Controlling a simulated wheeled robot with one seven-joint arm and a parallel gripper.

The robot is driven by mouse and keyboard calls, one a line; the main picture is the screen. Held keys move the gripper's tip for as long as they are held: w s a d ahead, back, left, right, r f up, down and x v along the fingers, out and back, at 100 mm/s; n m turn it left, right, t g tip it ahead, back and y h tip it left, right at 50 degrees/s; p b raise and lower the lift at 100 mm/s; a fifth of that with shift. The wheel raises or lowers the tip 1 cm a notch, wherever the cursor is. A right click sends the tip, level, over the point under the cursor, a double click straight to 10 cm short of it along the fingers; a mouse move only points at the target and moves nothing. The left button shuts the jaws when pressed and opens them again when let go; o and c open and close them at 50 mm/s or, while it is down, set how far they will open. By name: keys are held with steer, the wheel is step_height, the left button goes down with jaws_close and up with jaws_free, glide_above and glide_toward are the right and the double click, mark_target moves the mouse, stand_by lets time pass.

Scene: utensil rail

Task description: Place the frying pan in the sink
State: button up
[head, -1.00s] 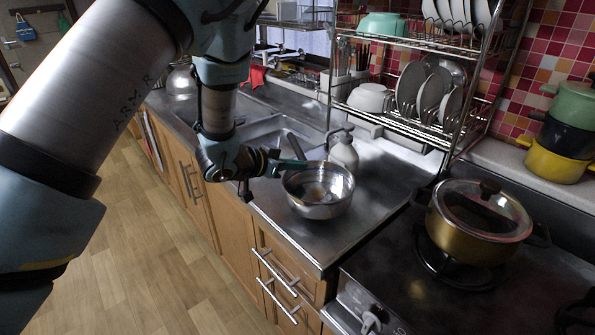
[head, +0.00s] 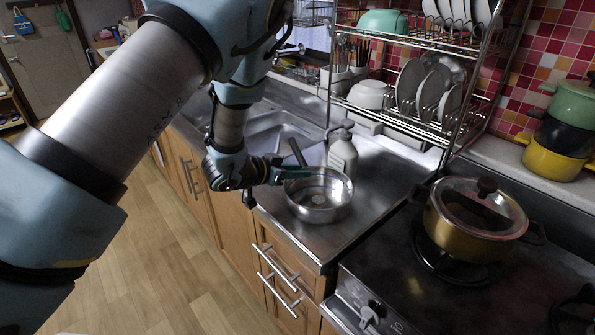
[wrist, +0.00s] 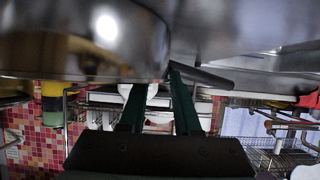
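The frying pan (head: 318,207) is a round shiny steel pan resting on the metal counter, with a dark handle (head: 297,151) pointing up and to the left. The sink (head: 262,136) is the steel basin set in the counter behind my gripper, partly hidden by my arm. My gripper (head: 309,175) has green fingers and reaches in from the left at the pan's rim, by the base of the handle. In the wrist view the two fingers (wrist: 155,80) stand apart, with the pan's side (wrist: 85,45) close above their tips. I cannot tell whether they touch it.
A pump bottle (head: 343,155) stands just behind the pan. A wire dish rack (head: 415,125) with plates and bowls rises behind the counter. A lidded golden pot (head: 470,235) sits on the stove to the right. The counter in front of the pan is clear.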

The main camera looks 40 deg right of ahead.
steer(key=shift+r, duration=0.2)
steer(key=b+v, duration=0.3)
steer(key=v, duration=0.9)
